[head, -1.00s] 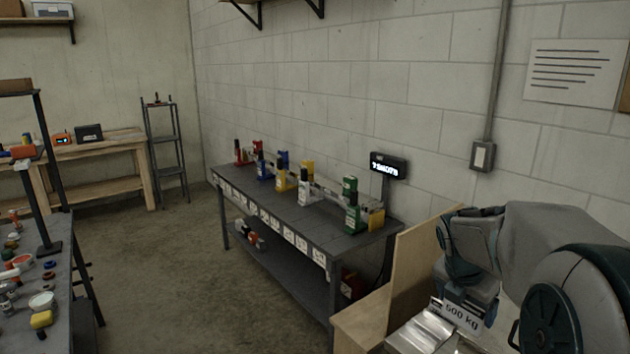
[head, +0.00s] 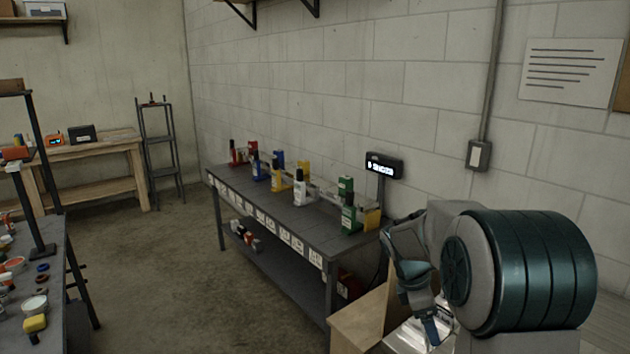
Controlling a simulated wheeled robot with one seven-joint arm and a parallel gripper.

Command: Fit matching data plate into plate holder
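My gripper (head: 428,322) is at the lower right, pointing down and seen from the side, above a shiny silver surface (head: 412,338). Its fingertips are small and partly hidden, so I cannot tell whether they are open or shut. No lettered data plate can be made out at the gripper now; one may be turned edge-on or hidden by my arm. I cannot pick out a plate holder for certain.
A dark bench (head: 262,212) along the wall carries red, blue, yellow, white and green fixtures and a lit display (head: 384,165). A wooden panel (head: 374,305) stands between it and my gripper. A cluttered table (head: 52,272) is at left; the floor between is clear.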

